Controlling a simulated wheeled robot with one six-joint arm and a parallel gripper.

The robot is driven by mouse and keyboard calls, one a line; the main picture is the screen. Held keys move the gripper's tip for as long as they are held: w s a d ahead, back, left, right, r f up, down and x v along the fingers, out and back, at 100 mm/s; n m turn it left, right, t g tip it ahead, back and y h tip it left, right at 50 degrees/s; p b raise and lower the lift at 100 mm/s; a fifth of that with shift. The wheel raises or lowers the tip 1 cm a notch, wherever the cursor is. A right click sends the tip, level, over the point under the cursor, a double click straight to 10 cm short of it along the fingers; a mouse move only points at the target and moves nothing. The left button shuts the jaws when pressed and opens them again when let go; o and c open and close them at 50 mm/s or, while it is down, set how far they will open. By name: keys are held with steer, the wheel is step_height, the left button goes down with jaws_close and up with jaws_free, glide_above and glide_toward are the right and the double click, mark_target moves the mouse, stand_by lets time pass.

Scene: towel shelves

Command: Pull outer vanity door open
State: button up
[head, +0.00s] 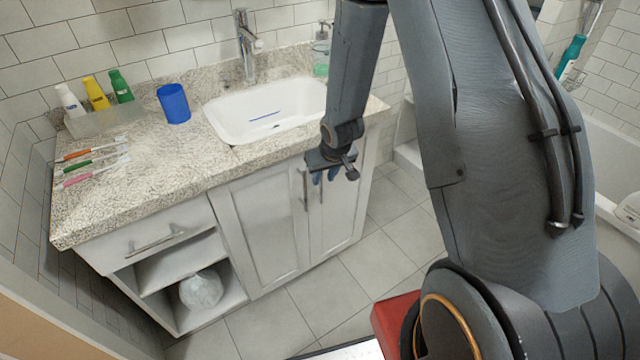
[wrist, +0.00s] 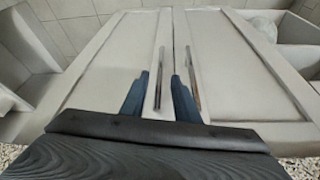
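The white vanity has two door panels side by side, both looking closed. The outer door (head: 342,215) is the right one in the head view and the left one (wrist: 112,65) in the wrist view. Its upright metal bar handle (wrist: 159,80) stands near the middle seam. The inner door (head: 262,225) has a matching handle (head: 304,190). My gripper (head: 325,177) is in front of the doors, just below the counter edge. In the wrist view its dark blue fingers (wrist: 158,92) are spread apart, one on each side of the outer handle. Contact cannot be told.
The granite counter (head: 150,190) overhangs the doors and holds a sink (head: 225,115), blue cup (head: 173,103), bottles and toothbrushes. A drawer (head: 150,235) and open shelves with a white bag (head: 201,290) are at left. Tiled floor (head: 385,270) before the doors is clear. A bathtub (head: 612,130) is at right.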

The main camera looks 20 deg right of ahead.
glide_above(321, 203)
steer(key=shift+w+f, duration=0.15)
steer(key=shift+f, duration=1.3)
steer(key=shift+w+f, duration=0.15)
steer(key=shift+f, duration=1.3)
jaws_close()
